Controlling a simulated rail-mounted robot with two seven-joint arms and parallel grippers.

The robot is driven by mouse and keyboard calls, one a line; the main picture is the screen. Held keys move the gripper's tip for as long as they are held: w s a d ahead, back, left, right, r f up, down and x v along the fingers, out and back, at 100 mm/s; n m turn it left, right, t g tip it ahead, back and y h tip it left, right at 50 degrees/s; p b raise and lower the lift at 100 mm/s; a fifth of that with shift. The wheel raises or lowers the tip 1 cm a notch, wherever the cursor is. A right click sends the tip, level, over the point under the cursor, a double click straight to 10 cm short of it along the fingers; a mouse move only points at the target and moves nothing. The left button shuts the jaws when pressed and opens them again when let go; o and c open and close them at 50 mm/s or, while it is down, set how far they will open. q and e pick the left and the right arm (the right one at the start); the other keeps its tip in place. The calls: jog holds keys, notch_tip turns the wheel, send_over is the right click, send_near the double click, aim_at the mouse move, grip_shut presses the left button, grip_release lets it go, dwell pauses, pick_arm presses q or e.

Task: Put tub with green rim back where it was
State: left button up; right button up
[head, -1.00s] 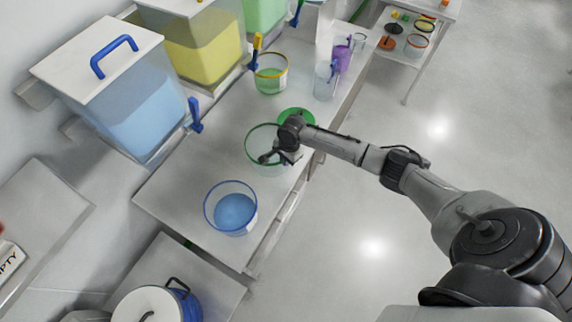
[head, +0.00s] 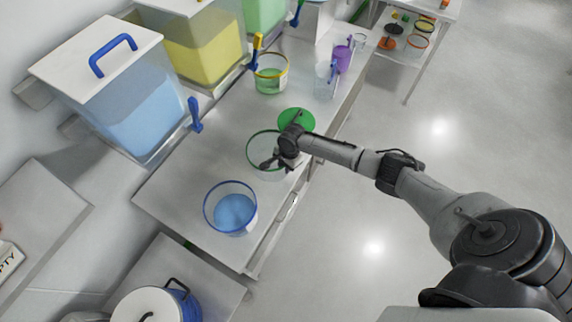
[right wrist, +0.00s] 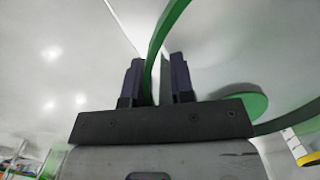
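The clear tub with the green rim (head: 250,150) is at the bench's middle, between the blue-rimmed tub and the yellow-rimmed tub. My right gripper (head: 270,164) is at its near right rim. In the right wrist view the green rim (right wrist: 154,60) passes between the two fingers (right wrist: 157,80), which look shut on it. I cannot tell whether the tub's base touches the bench. A flat green disc (head: 296,121) lies on the bench just behind and right of the tub, and shows in the right wrist view (right wrist: 243,101). My left gripper is not in view.
The blue-rimmed tub (head: 231,208) stands nearer on the bench (head: 180,190). The yellow-rimmed tub (head: 270,74) and clear and purple jugs (head: 342,58) stand farther back. Large bins with blue (head: 140,110) and yellow contents line the wall side. Bare bench lies left of the green-rimmed tub.

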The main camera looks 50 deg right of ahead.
jog(key=shift+o, duration=0.2)
jog(key=shift+r, duration=0.5)
notch_tip(320, 180, up, 11)
jog(key=d+p, duration=0.1)
jog(key=s+a+f+n, duration=0.2)
jog(key=s+a+n, duration=0.3)
jog(key=s+a, duration=0.15)
jog(key=s+a+f+n, duration=0.3)
jog(key=s+a+n, duration=0.2)
jog(key=s+a, duration=0.15)
jog(key=s+r+n+t, duration=0.1)
jog(key=s+r+n, duration=0.1)
jog(key=s, duration=0.3)
jog(key=s+a+r+n+t, duration=0.1)
jog(key=s+r+n, duration=0.1)
jog(key=s+n, duration=0.2)
jog(key=s+a+r+n+t+h, duration=0.1)
jog(key=s+r+n, duration=0.1)
jog(key=s, duration=0.4)
jog(key=shift+a+r+n, duration=0.2)
jog(key=shift+r+n, duration=0.05)
jog(key=shift+n, duration=0.65)
